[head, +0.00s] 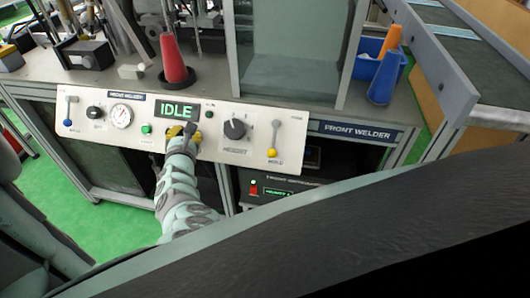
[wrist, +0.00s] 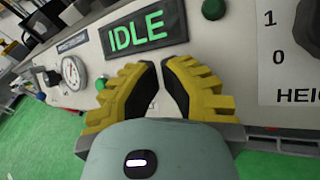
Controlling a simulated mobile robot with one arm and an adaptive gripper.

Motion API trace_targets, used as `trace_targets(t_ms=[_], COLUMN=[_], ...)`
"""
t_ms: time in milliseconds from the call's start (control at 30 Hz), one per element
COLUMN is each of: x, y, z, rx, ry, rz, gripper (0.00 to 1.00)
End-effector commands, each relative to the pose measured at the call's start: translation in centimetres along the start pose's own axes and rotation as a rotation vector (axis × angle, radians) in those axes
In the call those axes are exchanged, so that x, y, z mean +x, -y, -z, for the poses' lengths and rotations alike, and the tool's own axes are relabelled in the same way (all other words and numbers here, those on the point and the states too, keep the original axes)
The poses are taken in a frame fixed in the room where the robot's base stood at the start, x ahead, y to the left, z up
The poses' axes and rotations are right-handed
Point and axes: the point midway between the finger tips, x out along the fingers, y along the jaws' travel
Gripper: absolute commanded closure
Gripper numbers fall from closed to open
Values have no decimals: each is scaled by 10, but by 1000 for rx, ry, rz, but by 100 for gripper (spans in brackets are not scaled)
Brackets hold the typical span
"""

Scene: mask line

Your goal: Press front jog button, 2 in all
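The front welder control panel (head: 87,128) has a green "IDLE" display (head: 177,110), which also shows in the wrist view (wrist: 143,37). A green push button (head: 146,129) sits below and left of the display; its label is too small to read. It also shows in the wrist view (wrist: 100,84), left of my fingers. My gripper (head: 187,128) is at the panel just below the display, right of that button. In the wrist view my yellow fingers (wrist: 160,64) angle inward with their tips nearly together and nothing between them. Whether the tips touch the panel cannot be told.
A pressure gauge (head: 121,116) and a small knob (head: 94,112) are on the panel's left. A large height knob (head: 235,129) and a yellow-tipped lever (head: 272,140) are on its right. A red cone (head: 175,62) stands on the bench behind. A blue bin (head: 370,62) is at the right.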

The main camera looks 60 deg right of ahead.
Motion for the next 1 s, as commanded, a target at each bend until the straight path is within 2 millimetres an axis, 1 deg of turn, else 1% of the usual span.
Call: trace_targets(t_ms=[133,1000], x=[4,8], y=[2,4], z=[4,5], rx=[0,1], ry=[0,0], rz=[-1,-1], gripper=[100,100])
